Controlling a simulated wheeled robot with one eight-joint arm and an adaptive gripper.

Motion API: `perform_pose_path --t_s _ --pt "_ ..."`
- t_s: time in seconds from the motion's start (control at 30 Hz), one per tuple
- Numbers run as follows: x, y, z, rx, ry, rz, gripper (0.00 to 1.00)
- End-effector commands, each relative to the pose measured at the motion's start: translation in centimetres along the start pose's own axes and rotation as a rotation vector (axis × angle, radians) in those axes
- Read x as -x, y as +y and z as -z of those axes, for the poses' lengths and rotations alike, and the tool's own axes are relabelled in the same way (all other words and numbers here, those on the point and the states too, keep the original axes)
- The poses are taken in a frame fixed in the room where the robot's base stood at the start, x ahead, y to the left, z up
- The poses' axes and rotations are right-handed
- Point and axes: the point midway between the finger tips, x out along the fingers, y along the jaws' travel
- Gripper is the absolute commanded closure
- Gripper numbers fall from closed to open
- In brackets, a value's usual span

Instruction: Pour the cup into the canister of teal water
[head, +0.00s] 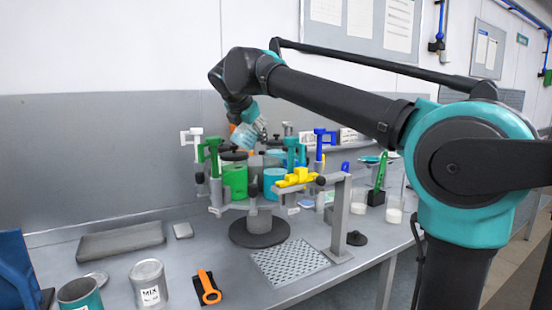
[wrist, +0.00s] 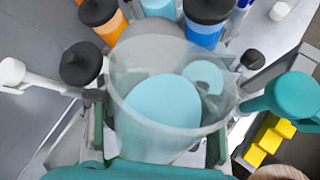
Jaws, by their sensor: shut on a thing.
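My gripper (head: 252,118) is shut on a clear cup (head: 243,137) above the carousel in the head view. In the wrist view the cup (wrist: 140,60) fills the middle, with a pale blue content (wrist: 163,102) inside. The cup looks tilted in the head view. A canister of teal water (head: 273,184) stands on the carousel's front side, below and right of the cup. In the wrist view a pale blue round surface (wrist: 205,74) shows through the cup wall; I cannot tell whether it is that canister. No stream leaving the cup is visible.
A green canister (head: 234,182) stands left of the teal one. Coloured posts, including a blue one (head: 319,150), rise around the carousel. A grey stand with a yellow part (head: 297,178) is close on the right. A MIX can (head: 149,285) stands at the front left.

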Motion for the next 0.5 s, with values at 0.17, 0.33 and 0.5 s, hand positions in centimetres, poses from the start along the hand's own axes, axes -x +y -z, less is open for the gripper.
perform_pose_path --t_s 0.17,0.33,0.5 --pt "-0.43 -0.28 0.02 -0.039 0.056 -0.011 0.85" --pt "-0.47 -0.3 0.12 -0.047 0.07 -0.014 0.85" --pt "-0.52 -0.32 0.2 -0.057 0.085 -0.017 0.85"
